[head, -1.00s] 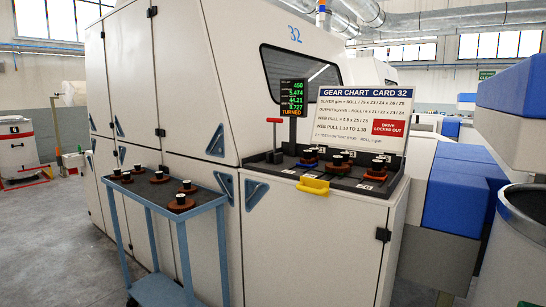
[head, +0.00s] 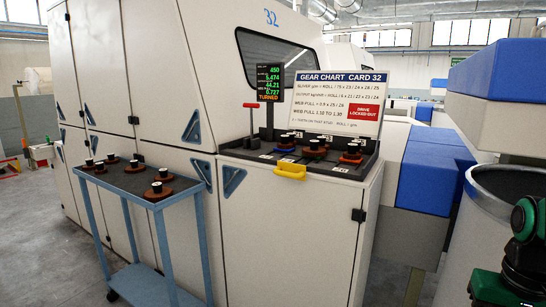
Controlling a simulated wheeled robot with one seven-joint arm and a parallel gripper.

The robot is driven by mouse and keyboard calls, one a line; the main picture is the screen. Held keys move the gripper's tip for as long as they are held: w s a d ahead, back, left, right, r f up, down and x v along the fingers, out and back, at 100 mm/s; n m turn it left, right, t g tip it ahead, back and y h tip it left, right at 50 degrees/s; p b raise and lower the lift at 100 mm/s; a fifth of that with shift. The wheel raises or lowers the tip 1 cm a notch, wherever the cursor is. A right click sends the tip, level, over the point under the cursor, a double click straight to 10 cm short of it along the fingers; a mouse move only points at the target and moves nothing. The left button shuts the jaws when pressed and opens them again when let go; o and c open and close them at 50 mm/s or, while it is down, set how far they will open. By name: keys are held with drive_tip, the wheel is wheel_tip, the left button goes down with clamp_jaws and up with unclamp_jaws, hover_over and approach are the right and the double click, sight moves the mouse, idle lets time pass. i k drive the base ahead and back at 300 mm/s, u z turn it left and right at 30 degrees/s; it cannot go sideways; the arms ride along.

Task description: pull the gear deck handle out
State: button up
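The gear deck handle is a yellow bar (head: 290,172) at the front edge of the dark gear deck (head: 345,169), on top of the cream cabinet. A red-topped lever (head: 251,106) stands upright at the deck's left end. A dark and green part of my arm shows at the lower right edge of the head view, well apart from the handle. My gripper's fingers are not in view.
A blue trolley (head: 171,200) with several brown gears stands left of the cabinet. A gear chart sign (head: 338,103) and a small display (head: 269,84) stand behind the deck. A grey drum (head: 480,195) and blue-covered machinery (head: 432,175) are at right. Grey floor is open at left.

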sight(284, 169)
drive_tip(key=u, duration=0.9)
drive_tip(key=i, duration=0.9)
drive_tip(key=z, duration=0.9)
